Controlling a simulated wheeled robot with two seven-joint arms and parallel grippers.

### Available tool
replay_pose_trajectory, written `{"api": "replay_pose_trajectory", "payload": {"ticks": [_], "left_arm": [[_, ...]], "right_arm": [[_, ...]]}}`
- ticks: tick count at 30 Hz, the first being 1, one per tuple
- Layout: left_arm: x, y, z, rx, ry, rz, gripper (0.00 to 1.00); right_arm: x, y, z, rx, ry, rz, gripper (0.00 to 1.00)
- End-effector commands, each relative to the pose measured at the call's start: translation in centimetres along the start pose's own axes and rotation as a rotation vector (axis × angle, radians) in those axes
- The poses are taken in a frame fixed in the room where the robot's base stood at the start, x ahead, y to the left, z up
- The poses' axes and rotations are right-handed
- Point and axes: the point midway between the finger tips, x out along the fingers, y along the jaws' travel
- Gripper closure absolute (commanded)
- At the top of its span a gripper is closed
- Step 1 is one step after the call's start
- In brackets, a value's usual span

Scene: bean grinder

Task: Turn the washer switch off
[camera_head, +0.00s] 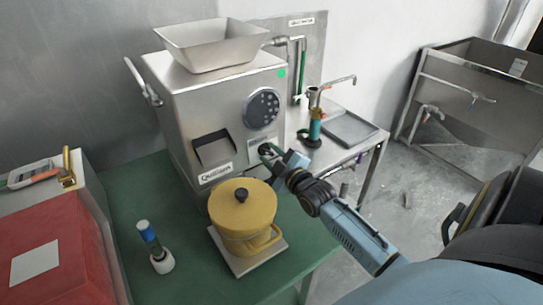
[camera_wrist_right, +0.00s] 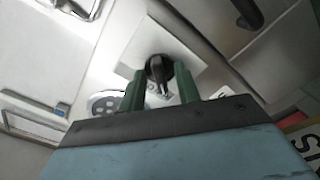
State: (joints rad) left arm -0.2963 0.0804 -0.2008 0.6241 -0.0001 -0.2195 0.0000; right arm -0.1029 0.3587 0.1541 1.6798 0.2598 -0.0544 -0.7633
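The washer switch (camera_wrist_right: 160,70) is a round black knob with a raised grip bar, on a pale plate on the machine's front. In the head view the switch (camera_head: 264,148) is small, just beside my right gripper. My right gripper (camera_head: 272,154) reaches the front of the steel grinder machine (camera_head: 180,118) from the right. In the wrist view my right gripper's green fingers (camera_wrist_right: 160,88) are apart, one on each side of the knob. I cannot tell whether they touch it. My left gripper is not in view.
A yellow lidded pot (camera_head: 243,208) stands on a square plate just below my right gripper. A blue-topped bottle (camera_head: 150,240) and a red box (camera_head: 45,245) are at left. A pump dispenser (camera_head: 315,125) and a grey tray (camera_head: 350,128) are on the side table.

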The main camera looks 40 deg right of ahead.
Motion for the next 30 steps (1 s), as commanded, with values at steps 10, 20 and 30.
{"api": "replay_pose_trajectory", "payload": {"ticks": [10,20,30], "left_arm": [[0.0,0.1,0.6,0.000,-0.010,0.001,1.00],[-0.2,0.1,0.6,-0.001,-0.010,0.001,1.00],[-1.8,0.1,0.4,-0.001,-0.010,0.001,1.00]], "right_arm": [[0.0,0.0,0.0,0.000,0.000,0.000,0.97],[0.0,0.0,0.0,0.016,0.000,0.000,1.00],[0.0,0.1,-0.1,0.188,-0.001,-0.002,1.00]]}}
